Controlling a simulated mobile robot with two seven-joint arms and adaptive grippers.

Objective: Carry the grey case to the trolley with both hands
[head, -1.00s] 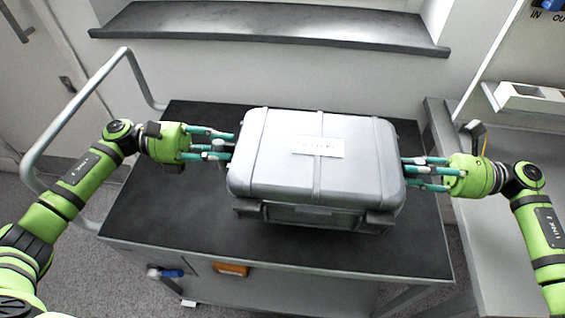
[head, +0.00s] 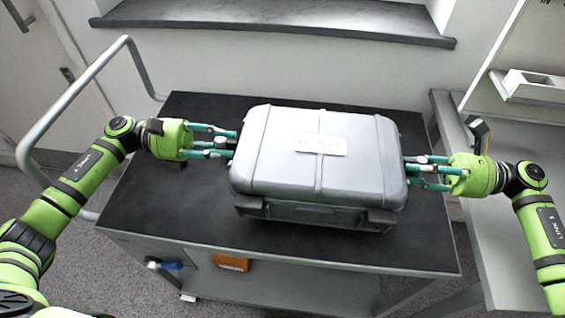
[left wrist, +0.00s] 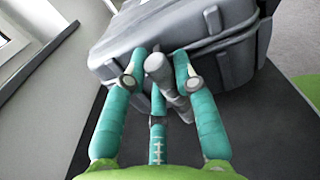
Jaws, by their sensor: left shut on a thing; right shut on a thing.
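The grey case (head: 290,165), with a white label on its lid, is in the middle of the head view, over the dark top of the trolley (head: 170,215). I cannot tell whether it touches the top. My left gripper (head: 228,143) is shut at the case's left end. The left wrist view shows its teal fingers (left wrist: 160,75) around a grey handle bar on the case (left wrist: 190,30). My right gripper (head: 412,170) is shut at the right end; the case hides its fingertips. The lid looks roughly level.
The trolley's tubular push handle (head: 75,85) rises at the left. A grey bench (head: 490,215) with a white box (head: 537,88) stands close at the right. A dark ledge (head: 280,22) runs along the back wall. Bare trolley top shows around the case.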

